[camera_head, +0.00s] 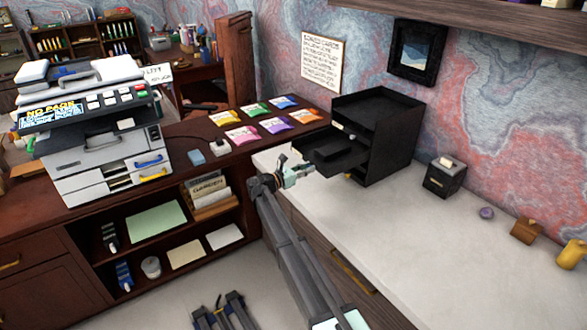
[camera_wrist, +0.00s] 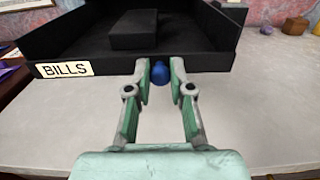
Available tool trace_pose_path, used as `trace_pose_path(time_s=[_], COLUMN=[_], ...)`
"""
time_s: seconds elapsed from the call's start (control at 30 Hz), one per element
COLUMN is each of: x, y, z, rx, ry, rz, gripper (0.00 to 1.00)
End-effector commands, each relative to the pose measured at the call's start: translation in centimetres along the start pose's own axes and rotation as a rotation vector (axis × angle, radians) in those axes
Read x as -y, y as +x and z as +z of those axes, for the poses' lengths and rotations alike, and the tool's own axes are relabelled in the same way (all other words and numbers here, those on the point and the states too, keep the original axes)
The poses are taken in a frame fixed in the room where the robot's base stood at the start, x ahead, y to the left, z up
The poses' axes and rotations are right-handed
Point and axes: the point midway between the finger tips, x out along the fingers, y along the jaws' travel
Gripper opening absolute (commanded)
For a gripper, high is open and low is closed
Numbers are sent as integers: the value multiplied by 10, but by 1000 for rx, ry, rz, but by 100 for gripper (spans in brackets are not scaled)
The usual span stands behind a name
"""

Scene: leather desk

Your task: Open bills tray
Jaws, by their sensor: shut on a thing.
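The black bills tray (camera_head: 340,157) is a drawer of the black desk organiser (camera_head: 385,135) on the white desk. It is pulled well out from the organiser toward my arm. In the wrist view its front carries a "BILLS" label (camera_wrist: 65,69) and a round blue knob (camera_wrist: 160,72). A dark block (camera_wrist: 133,29) lies inside the tray. My gripper (camera_wrist: 159,76) is shut on the blue knob, with one green finger on each side of it. In the head view my gripper (camera_head: 296,174) is at the tray's front, and the knob is hidden there.
A small black box (camera_head: 444,178) stands right of the organiser. A purple item (camera_head: 486,213), a brown item (camera_head: 526,231) and a yellow mug (camera_head: 572,254) are farther right. Colourful packets (camera_head: 262,119) and a printer (camera_head: 105,150) are on the left counter. The desk front is clear.

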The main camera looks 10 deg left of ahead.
Motion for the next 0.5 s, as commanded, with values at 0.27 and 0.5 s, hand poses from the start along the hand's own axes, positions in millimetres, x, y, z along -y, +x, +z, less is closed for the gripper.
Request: trace_pose_path(time_s=[0.27,0.5], x=[5,5], y=[4,4], z=[0,0], rx=[0,0], ry=[0,0], rz=[-12,-11], gripper=[0,43])
